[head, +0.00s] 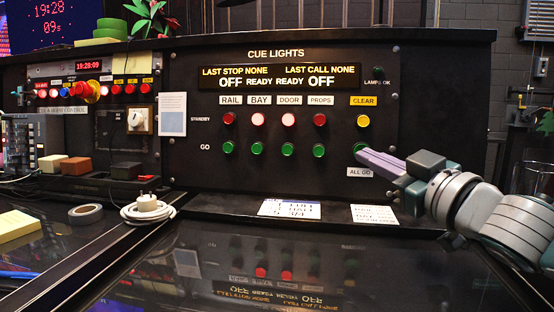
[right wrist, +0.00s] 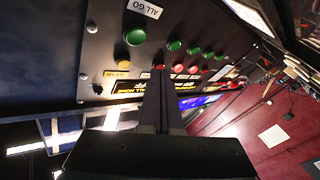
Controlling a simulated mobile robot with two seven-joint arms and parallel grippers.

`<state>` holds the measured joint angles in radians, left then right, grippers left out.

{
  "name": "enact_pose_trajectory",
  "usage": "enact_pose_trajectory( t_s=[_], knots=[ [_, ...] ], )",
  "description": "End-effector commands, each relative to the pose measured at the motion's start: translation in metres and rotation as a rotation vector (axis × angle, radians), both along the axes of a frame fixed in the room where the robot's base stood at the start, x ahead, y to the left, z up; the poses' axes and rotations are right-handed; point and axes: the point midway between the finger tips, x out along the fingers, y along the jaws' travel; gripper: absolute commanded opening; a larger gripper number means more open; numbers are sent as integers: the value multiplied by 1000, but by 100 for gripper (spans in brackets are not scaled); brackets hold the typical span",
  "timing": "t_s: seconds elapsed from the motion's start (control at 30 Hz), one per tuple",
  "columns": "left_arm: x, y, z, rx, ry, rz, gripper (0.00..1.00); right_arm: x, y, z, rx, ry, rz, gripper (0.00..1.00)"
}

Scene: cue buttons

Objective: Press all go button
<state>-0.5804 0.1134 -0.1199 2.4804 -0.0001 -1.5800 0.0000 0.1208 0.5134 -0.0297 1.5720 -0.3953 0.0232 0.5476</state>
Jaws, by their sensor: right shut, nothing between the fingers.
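The green all go button (head: 360,148) is on the right of the black cue lights panel (head: 190,165), above the "ALL GO" label (head: 360,172). My right gripper (head: 365,153) is shut and empty, its fingertips overlapping the button's lower right edge in the head view. In the right wrist view, which is turned over, the all go button (right wrist: 135,36) shows clear to the left of my right gripper's fingertips (right wrist: 158,70). My left gripper is not in view.
A yellow clear button (head: 363,121) is above all go. Several green go buttons (head: 320,151) run left of it. Standby buttons for bay (head: 259,119) and door look lit; the display (head: 277,77) reads "OFF READY READY OFF". A white cable coil (head: 147,210) and papers (head: 289,209) lie below.

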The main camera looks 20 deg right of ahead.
Motion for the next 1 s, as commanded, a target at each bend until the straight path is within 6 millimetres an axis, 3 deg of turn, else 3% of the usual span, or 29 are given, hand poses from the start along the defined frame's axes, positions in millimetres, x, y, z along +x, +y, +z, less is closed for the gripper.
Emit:
enact_pose_trajectory(
  t_s=[0.1,0.4,1.0],
  knots=[
    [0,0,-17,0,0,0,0,15,-10,-6,-3,-2,-3,0],
    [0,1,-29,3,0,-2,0,37,-24,-7,-2,-1,-2,0],
    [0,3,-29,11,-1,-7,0,40,-25,-7,-1,0,-2,0]
  ],
)
